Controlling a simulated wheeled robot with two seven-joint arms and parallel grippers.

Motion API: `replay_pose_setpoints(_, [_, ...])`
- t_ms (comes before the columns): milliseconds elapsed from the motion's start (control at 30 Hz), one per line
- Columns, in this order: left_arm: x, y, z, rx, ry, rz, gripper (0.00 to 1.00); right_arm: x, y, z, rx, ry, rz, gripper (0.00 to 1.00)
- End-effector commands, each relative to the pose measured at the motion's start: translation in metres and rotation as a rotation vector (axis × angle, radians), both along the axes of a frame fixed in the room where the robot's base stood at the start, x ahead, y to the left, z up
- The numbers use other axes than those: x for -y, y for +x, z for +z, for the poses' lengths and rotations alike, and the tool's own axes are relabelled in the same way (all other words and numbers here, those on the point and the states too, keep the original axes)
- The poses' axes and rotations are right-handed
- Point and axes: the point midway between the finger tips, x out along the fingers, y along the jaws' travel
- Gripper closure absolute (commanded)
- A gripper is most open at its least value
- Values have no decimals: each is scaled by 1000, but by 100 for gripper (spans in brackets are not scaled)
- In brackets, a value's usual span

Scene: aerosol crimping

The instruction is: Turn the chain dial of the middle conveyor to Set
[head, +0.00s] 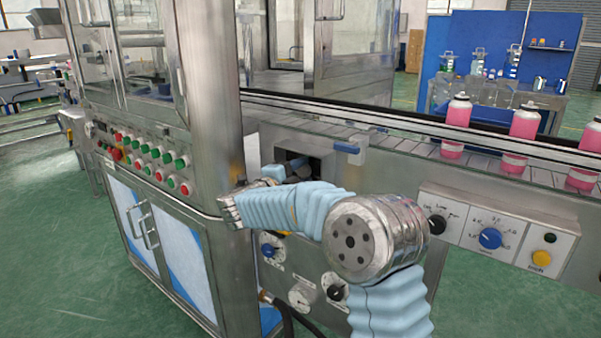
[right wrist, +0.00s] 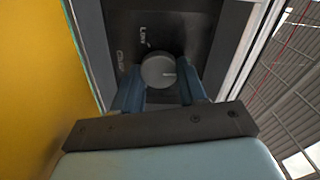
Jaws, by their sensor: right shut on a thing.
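In the right wrist view a round grey dial (right wrist: 158,71) with a light pointer mark toward the right sits on a dark panel (right wrist: 185,25). One label beside it seems to read Low; another, at its left, is too blurred to read. My right gripper (right wrist: 160,78) is shut on the dial, one blue finger on each side. In the head view its light-blue hand (head: 273,172) is at a dark recess (head: 318,166) in the conveyor's side, behind my bent right arm. The dial is hidden there. My left gripper is not in view.
A steel cabinet with red and green buttons (head: 153,152) stands at the left. Pink cans (head: 457,127) stand on the conveyor. A side panel holds a black dial (head: 437,224), a blue knob (head: 490,238) and a yellow button (head: 541,258). More knobs (head: 270,251) sit below my arm.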

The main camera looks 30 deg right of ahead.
Motion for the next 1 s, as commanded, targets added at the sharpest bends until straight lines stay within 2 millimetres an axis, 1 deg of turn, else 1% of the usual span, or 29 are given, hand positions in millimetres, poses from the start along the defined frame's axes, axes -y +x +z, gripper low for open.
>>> replay_pose_setpoints(167, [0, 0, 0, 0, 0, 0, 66, -1, 1, -2, -2, 2, 2, 89])
replay_pose_setpoints(200, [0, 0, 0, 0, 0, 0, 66, -1, 1, -2, -2, 2, 2, 56])
replay_pose_setpoints(333, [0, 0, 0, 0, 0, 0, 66, -1, 0, -1, -1, 1, 2, 36])
replay_pose_setpoints(367, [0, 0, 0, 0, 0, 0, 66, -1, 0, -1, -1, 1, 2, 33])
replay_pose_setpoints(633, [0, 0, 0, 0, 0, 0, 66, -1, 0, -1, 0, 1, 1, 33])
replay_pose_setpoints(733, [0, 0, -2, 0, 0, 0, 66, -8, -3, -1, 1, 2, 2, 33])
replay_pose_setpoints(867, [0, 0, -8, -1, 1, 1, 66, -29, -11, -2, 2, 1, 5, 33])
replay_pose_setpoints(1000, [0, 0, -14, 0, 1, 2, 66, -62, -24, -3, 1, 2, 6, 33])
